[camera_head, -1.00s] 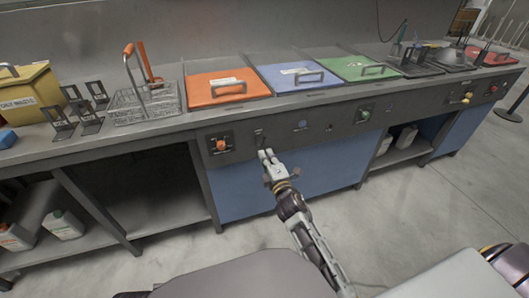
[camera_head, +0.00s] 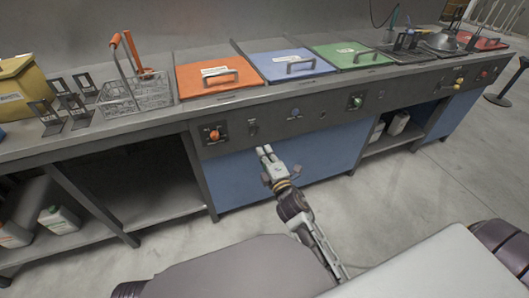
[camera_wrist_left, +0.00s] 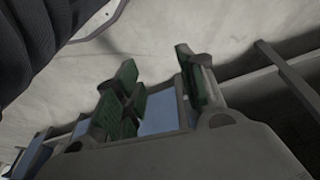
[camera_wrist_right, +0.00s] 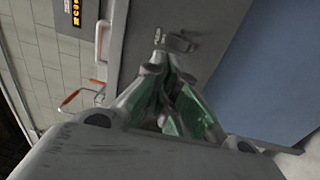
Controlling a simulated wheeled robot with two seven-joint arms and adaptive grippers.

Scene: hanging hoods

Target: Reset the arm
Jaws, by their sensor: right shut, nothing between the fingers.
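My right gripper (camera_head: 264,150) is in the head view, in front of the bench's blue lower panel (camera_head: 240,178). It is shut and empty, its fingertips a little below and right of a small black switch (camera_head: 253,130). They look apart from it. In the right wrist view its green-padded fingers (camera_wrist_right: 160,65) meet at the tips. My left gripper is out of the head view. In the left wrist view its green-padded fingers (camera_wrist_left: 158,85) stand apart with nothing between them.
The bench front has an orange knob (camera_head: 214,134) and a green knob (camera_head: 356,102). On top are an orange lid (camera_head: 190,82), a blue lid (camera_head: 275,68), a green lid (camera_head: 335,56) and a wire basket (camera_head: 150,95). Bottles (camera_head: 60,218) stand on the lower shelf. Open floor (camera_head: 420,190) lies at right.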

